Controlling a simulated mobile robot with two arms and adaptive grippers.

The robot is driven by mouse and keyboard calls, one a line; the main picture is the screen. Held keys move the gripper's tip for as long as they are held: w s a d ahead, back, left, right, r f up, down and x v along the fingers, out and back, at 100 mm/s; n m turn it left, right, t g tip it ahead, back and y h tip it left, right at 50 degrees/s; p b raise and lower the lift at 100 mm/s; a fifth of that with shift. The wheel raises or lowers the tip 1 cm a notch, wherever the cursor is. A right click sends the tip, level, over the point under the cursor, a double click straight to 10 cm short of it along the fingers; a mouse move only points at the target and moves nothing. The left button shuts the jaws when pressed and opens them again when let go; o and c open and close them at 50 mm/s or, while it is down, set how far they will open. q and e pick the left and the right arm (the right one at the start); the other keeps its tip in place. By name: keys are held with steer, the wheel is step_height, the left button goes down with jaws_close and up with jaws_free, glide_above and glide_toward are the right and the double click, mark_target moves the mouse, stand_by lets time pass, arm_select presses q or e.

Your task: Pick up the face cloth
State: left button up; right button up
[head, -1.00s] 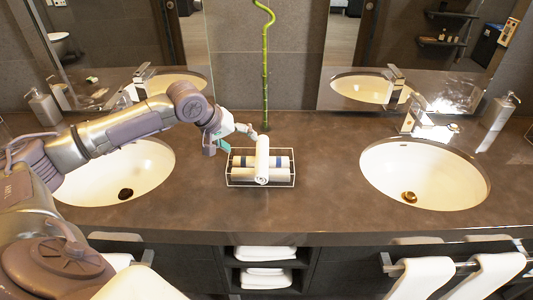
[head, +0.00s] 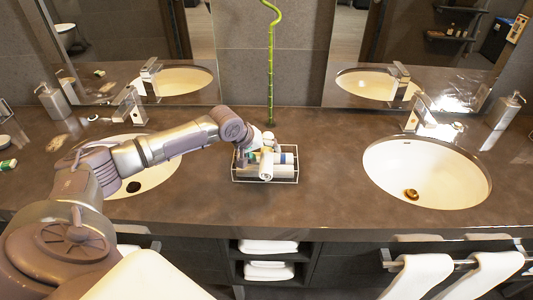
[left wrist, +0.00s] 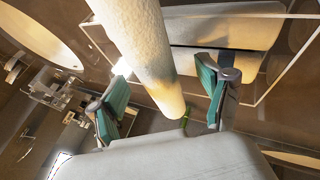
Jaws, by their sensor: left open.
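The face cloth is a white roll (head: 266,167) lying across other rolled cloths in a wire basket (head: 265,182) between the two basins. In the left wrist view the roll (left wrist: 143,45) runs from the top edge down between my fingers. My left gripper (head: 257,153) is at the back end of the roll in the head view. In the left wrist view its green-padded fingers (left wrist: 161,100) are open, one on each side of the roll, with gaps visible. The arm's wrist partly hides the basket's back left. My right gripper is not in view.
A green bamboo stalk (head: 270,70) stands just behind the basket. The right basin (head: 425,165) and the left basin (head: 150,175) flank it, the left one partly behind my arm. The counter (head: 325,175) right of the basket is clear.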

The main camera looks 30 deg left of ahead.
mark_target(266, 151)
arm_select(q)
steer(key=shift+s, duration=0.1)
steer(key=c, duration=1.3)
steer(key=shift+o, duration=0.2)
steer(key=shift+r, duration=0.5)
steer(key=r, duration=0.1)
steer(key=d+r+b, duration=0.1)
steer(key=r, duration=0.1)
steer(key=shift+r+b, duration=0.25)
steer(key=shift+b, duration=0.05)
steer(key=d+r+b, duration=0.2)
steer(key=d+r, duration=0.4)
steer(key=d, duration=0.4)
steer(key=shift+s+d+r, duration=0.25)
steer(key=shift+d+r, duration=0.05)
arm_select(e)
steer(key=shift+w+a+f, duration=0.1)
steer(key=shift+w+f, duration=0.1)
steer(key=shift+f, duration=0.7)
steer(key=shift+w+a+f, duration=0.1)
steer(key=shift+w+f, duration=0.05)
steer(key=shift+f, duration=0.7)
